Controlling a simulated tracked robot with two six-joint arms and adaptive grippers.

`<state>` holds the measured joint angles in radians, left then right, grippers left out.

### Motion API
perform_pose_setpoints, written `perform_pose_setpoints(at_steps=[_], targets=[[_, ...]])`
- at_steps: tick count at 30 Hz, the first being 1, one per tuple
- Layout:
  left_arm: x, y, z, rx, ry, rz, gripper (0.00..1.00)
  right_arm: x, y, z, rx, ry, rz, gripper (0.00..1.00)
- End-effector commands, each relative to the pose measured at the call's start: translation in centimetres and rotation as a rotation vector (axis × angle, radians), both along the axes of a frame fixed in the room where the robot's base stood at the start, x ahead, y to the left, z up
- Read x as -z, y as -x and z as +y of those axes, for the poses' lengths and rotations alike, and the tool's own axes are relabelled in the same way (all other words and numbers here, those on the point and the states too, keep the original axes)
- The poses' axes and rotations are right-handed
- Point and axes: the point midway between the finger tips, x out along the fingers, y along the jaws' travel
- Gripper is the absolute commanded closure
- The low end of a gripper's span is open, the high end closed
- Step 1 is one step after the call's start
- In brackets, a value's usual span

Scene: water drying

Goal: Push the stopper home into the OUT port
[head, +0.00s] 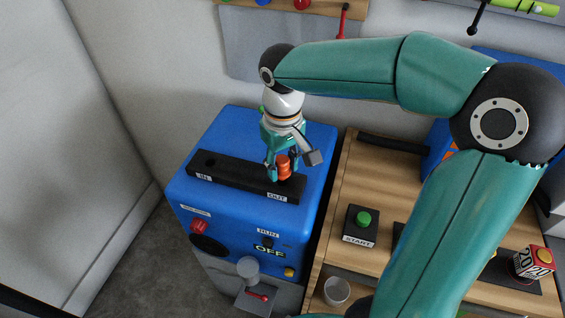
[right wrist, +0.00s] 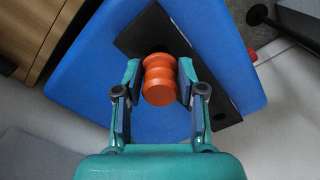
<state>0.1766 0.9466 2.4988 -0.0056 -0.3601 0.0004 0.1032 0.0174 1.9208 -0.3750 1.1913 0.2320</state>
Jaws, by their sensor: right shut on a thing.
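The orange stopper (head: 284,166) is upright between the fingers of my right gripper (head: 279,170), at the OUT end of a black port strip (head: 232,172) on top of the blue machine (head: 314,138). The OUT label (head: 277,197) is just in front of it. In the right wrist view the ribbed stopper (right wrist: 159,80) sits between the two fingertips (right wrist: 156,88), over the black strip (right wrist: 150,30). The OUT port is hidden under the stopper, so I cannot tell how deep it sits. My left gripper is not in view.
The IN port (head: 208,162) is the dark hole at the strip's left end. A wooden bench (head: 345,195) to the right holds a green START button (head: 364,219) and a red-and-white timer cube (head: 535,260). A clear cup (head: 336,291) stands near the bottom.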

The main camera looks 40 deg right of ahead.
Motion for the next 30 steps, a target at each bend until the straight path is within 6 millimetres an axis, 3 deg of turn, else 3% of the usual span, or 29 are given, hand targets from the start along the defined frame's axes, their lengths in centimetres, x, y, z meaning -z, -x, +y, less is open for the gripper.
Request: perform_pose_setpoints(at_steps=[30], targets=[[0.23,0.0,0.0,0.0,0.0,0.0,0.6,0.49,0.01,0.01,0.0,0.0,0.001,0.9]])
